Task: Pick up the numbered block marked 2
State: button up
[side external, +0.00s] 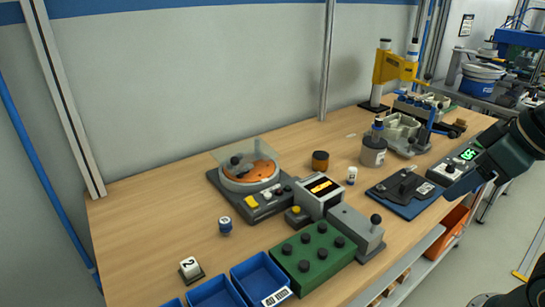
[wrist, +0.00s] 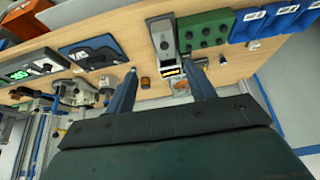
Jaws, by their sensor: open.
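The block marked 2 (side external: 190,267) is a small white block with a dark numeral on its upper face. My gripper (side external: 462,187) is at the right edge of the side view, raised and far from the block. In the wrist view my gripper (wrist: 161,72) shows two blue fingers spread apart with nothing between them.
Blue bins (side external: 233,270) and a green box with black knobs (side external: 315,253) stand right of the block. A turntable device (side external: 216,177) stands behind. A small blue and white piece (side external: 225,226) stands nearby. The left part of the table (side external: 140,215) is clear.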

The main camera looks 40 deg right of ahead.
jog(key=w+a+r+n+g+y, duration=0.1)
jog(key=w+a+r+n+y, duration=0.1)
jog(key=w+a+n, duration=0.65)
jog(key=w+a+r+n+g+y, duration=0.1)
jog(key=w+a, duration=0.5)
jog(key=w, duration=0.7)
jog(key=w+a+f+n+g, duration=0.2)
jog(key=w+a+f+n, duration=0.2)
jog(key=a+f, duration=0.3)
jog(key=w+a+f+n+g+y, duration=0.1)
jog(key=w+a+f+n, duration=0.4)
jog(key=a, duration=0.5)
jog(key=shift+w+f+g+y, duration=0.3)
jog(key=shift+w+f+g, duration=0.1)
jog(key=shift+w+f, duration=0.6)
send_over(190, 268)
jog(key=w+d, duration=0.2)
jog(key=d, duration=0.1)
jog(key=shift+s+a+f, duration=0.1)
jog(key=shift+f, duration=1.85)
jog(key=shift+s+a+f, duration=0.1)
jog(key=shift+f, duration=1.85)
